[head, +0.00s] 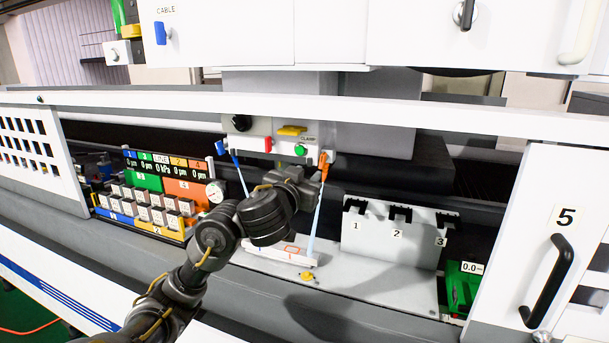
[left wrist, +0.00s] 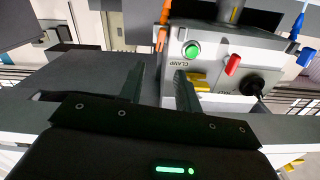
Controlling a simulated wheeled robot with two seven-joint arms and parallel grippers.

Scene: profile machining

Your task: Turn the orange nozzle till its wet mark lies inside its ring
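The orange nozzle (head: 323,165) hangs at the right underside of the clamp box, and it also shows in the left wrist view (left wrist: 162,22). A pale blue jet (head: 316,220) runs from it down to the white strip (head: 255,250). The jet's foot appears near the strip's right end, right of a small red-orange outline (head: 292,249); the wet mark itself is too small to make out. My left gripper (head: 316,180) is just below and left of the nozzle. In the left wrist view its fingers (left wrist: 160,88) are apart and empty, with the nozzle beyond them. My right gripper is not in view.
The clamp box has a green button (head: 299,150), a red lever (head: 268,144) and a black knob (head: 241,123). A blue nozzle (head: 221,148) with its own jet is at left. A numbered white rack (head: 385,240) stands right; a yellow knob (head: 307,276) is in front.

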